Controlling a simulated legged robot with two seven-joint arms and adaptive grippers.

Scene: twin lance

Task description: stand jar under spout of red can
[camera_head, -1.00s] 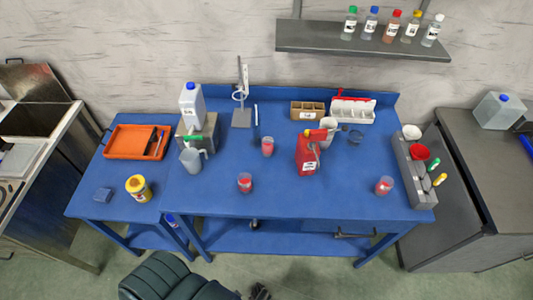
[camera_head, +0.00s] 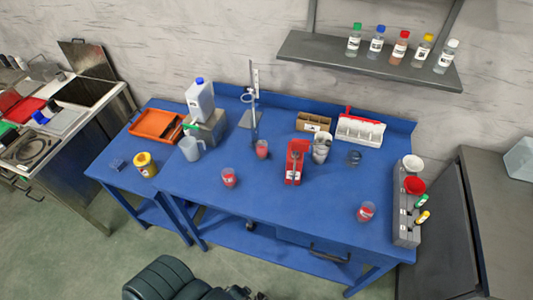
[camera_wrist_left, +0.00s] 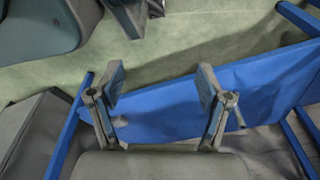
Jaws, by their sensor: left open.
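The red can (camera_head: 294,165) stands upright on the blue table (camera_head: 290,215), right of the middle; its spout is too small to make out clearly. Three clear jars with red contents stand apart from it: one jar (camera_head: 262,149) to its left, one jar (camera_head: 229,178) to the front left, and one jar (camera_head: 366,211) to the front right. I cannot tell which jar is meant. No jar touches the can. My left gripper (camera_wrist_left: 160,85) is open and empty in the left wrist view, above the floor and a blue surface. My right gripper is not in view.
A pale beaker (camera_head: 321,147) stands close beside the can. A grey rack (camera_head: 407,205) lines the table's right end. A grey jug (camera_head: 191,148) and a yellow tub (camera_head: 146,164) stand left. A dark chair (camera_head: 165,279) is in front. The table's front middle is clear.

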